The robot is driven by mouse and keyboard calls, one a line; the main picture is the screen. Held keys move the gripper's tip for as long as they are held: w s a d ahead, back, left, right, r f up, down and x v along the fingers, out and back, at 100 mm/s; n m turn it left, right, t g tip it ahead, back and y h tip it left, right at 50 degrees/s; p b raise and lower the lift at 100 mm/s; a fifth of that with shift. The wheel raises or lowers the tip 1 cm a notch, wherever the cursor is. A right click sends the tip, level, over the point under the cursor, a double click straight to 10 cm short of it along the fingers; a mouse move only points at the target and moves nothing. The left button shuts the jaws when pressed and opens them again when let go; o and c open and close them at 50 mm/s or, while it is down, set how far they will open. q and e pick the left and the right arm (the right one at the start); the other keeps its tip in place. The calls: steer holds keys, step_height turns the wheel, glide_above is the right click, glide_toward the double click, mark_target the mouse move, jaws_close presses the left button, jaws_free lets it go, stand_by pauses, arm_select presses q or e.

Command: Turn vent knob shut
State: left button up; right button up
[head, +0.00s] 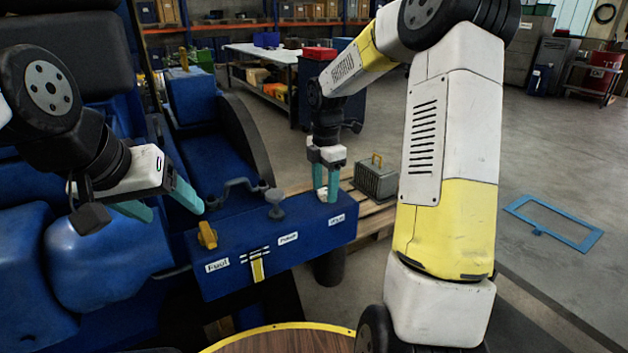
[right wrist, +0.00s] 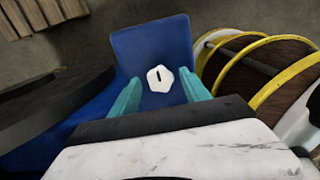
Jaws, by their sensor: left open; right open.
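The vent knob (right wrist: 160,79) is a small white lobed knob with a dark slot mark on top. It sits on the right end of the blue box (head: 290,243), above the label "Vent" in the head view. My right gripper (head: 326,192) points down over it with teal fingers. In the right wrist view the open fingers stand on either side of the knob, with gaps showing; in the head view they partly hide it. My left gripper (head: 172,208) is open and empty, above the left part of the scene.
The blue box also carries a yellow fuel knob (head: 207,235), a grey middle knob (head: 275,202) and a yellow handle (head: 258,270) on its front. A grey case (head: 376,180) stands on a pallet behind it.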

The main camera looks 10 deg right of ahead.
jaws_close()
steer(key=shift+m, duration=0.3)
steer(key=m, duration=0.8)
steer(key=shift+m, duration=0.4)
steer(key=m, duration=0.4)
steer(key=shift+m, duration=2.2)
